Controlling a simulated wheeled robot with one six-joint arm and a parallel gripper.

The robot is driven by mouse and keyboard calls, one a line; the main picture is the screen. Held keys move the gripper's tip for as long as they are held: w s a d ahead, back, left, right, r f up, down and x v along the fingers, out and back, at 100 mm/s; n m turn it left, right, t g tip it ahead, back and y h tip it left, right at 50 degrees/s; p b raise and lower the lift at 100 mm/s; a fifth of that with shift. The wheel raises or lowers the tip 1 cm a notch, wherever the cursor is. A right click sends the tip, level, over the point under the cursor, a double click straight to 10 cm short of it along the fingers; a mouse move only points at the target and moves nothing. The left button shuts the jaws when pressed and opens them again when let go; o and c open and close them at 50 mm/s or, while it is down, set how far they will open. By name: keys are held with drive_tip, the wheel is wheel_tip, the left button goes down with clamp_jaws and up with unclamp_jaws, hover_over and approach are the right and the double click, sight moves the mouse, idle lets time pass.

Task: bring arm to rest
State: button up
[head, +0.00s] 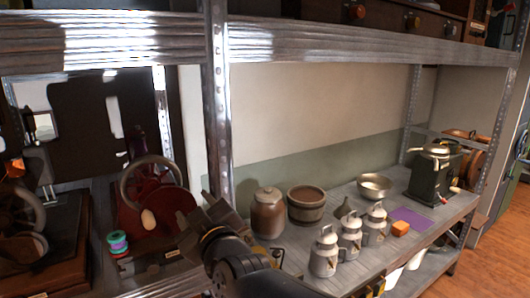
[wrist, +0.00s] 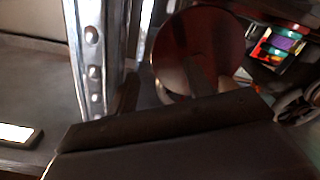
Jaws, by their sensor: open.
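My gripper (head: 207,213) is raised in front of the shelf's upright metal post (head: 217,110) in the head view. It also shows dark at the bottom of the wrist view (wrist: 163,88), open, with nothing seen between its fingers. The post stands close on the left of the wrist view (wrist: 92,60), and a dark red round part (wrist: 200,50) of a machine lies beyond the fingers. I cannot tell the exact gap to the post. My arm covers part of the shelf.
A red machine with a wheel (head: 150,185) and a green spool (head: 117,242) stand left of the post. On the right shelf are a brown jar (head: 268,213), a wooden tub (head: 306,204), a bowl (head: 374,186), several metal cans (head: 324,255), an orange block (head: 400,228) and a grinder (head: 432,180).

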drive_tip(key=shift+s+a+r+p, duration=0.15)
drive_tip(key=shift+a+r+p, duration=0.1)
drive_tip(key=shift+r+p, duration=0.3)
drive_tip(key=shift+s+a+r+p, duration=0.2)
drive_tip(key=shift+r+p, duration=0.25)
drive_tip(key=shift+p, duration=0.2)
drive_tip(key=shift+s+a+r+p, duration=0.15)
drive_tip(key=shift+a+r+p, duration=0.25)
drive_tip(key=shift+p, duration=0.4)
drive_tip(key=shift+s+a+r+p, duration=0.15)
drive_tip(key=shift+s+a+p, duration=0.15)
drive_tip(key=shift+a+p, duration=0.3)
drive_tip(key=shift+s+a+p, duration=0.35)
drive_tip(key=shift+a+p, duration=0.1)
drive_tip(key=shift+p, duration=0.15)
